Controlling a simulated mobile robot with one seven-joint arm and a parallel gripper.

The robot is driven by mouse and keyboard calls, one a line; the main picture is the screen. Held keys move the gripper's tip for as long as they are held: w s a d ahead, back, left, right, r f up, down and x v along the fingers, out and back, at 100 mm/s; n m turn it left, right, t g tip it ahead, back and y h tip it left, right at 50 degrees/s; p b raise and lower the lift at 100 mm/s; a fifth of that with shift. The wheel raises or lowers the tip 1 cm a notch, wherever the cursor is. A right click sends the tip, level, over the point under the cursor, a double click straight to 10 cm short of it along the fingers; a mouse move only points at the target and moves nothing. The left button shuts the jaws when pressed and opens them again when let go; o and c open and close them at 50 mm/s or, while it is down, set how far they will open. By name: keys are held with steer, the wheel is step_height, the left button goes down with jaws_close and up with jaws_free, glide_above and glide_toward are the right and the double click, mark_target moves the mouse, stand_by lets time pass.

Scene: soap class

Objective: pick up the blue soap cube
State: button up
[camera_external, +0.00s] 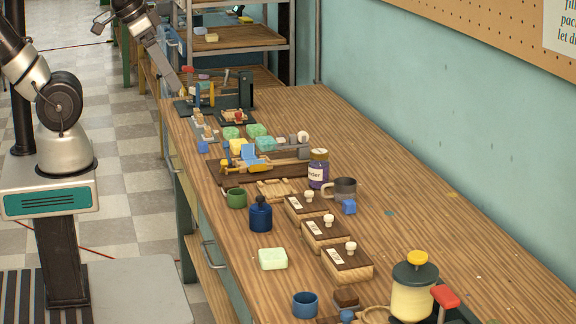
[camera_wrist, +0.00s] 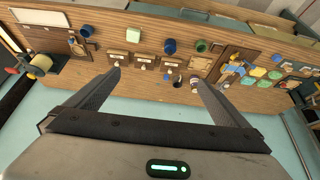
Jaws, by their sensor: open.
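A small blue cube (camera_external: 348,207) sits on the wooden workbench beside a grey mug. A second small blue cube (camera_external: 203,147) sits at the bench's left edge, near the green and yellow soap blocks. I cannot tell from looks alone which one is soap. In the wrist view a small blue spot (camera_wrist: 166,77) by the mug looks like the first cube. My gripper (camera_wrist: 155,76) is open and empty, its two fingers spread wide over the view of the bench. In the external view my arm is at the upper left, away from both cubes.
A grey mug (camera_external: 341,188), a purple-labelled jar (camera_external: 318,170), a blue bottle (camera_external: 260,216) and wooden boxes (camera_external: 347,265) crowd the middle. A yellow-topped jar (camera_external: 413,290) stands in front. The wall (camera_external: 440,110) borders the right side; the bench's right part is mostly clear.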

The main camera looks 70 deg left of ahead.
steer(key=shift+c, duration=0.4)
steer(key=c, duration=1.3)
steer(key=w+a+f+n+b, duration=0.2)
steer(key=w+a+n+b, duration=0.25)
steer(key=w+a, duration=0.4)
steer(key=n+g+y+b, duration=0.6)
steer(key=n+b, duration=0.3)
steer(key=n, duration=0.5)
glide_above(203, 143)
steer(key=d, duration=0.4)
steer(key=shift+m, duration=0.25)
step_height(203, 143, down, 33)
steer(key=shift+r, duration=0.1)
steer(key=shift+x, duration=2.85)
